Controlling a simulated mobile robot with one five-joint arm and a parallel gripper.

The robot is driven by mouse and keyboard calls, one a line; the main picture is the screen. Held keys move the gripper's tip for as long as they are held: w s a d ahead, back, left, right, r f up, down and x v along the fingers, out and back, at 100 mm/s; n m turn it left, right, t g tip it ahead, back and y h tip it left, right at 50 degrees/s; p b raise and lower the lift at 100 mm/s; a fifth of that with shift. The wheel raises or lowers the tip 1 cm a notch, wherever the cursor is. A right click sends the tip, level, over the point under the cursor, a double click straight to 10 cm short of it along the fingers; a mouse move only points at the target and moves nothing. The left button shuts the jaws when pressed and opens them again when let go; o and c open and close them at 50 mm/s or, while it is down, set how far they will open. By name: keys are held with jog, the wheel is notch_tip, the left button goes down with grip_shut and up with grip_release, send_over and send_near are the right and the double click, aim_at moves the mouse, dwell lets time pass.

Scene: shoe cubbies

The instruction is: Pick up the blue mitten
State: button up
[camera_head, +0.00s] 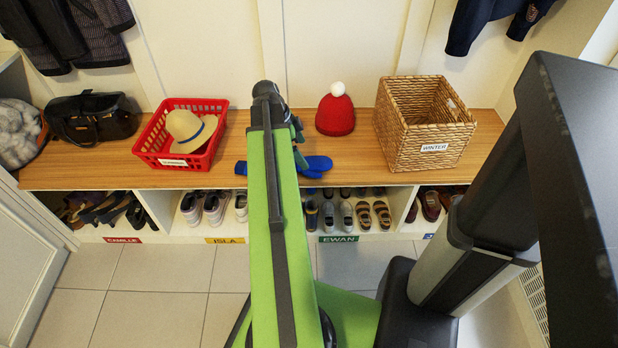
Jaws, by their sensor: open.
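The blue mitten (317,166) lies on the wooden bench top (350,172) near its front edge. A smaller blue part shows left of my green arm, and my arm hides what lies between. My gripper (298,150) is at the far end of the arm, mostly hidden behind it. Its visible part is just above and beside the mitten in the picture. It is open, and whether it touches the mitten cannot be told.
A red basket (150,158) holding a straw hat (187,128) stands left. A red knit hat (335,114) and a wicker basket labelled WINTER (425,158) stand right. A black bag (92,117) is far left. Shoe cubbies (200,229) run below the bench.

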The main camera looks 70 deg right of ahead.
aim_at(311, 164)
jog(key=shift+b+x, duration=0.45)
jog(key=shift+x, duration=0.75)
jog(key=b+x, duration=0.5)
jog(key=shift+w+d+f, duration=0.15)
jog(key=shift+d+f, duration=0.05)
jog(key=shift+f, duration=0.05)
jog(key=shift+r, duration=0.2)
jog(key=shift+c, duration=0.4)
jog(key=c, duration=1.2)
jog(key=shift+o, duration=0.2)
jog(key=shift+r+p, duration=0.1)
jog(key=shift+p, duration=0.2)
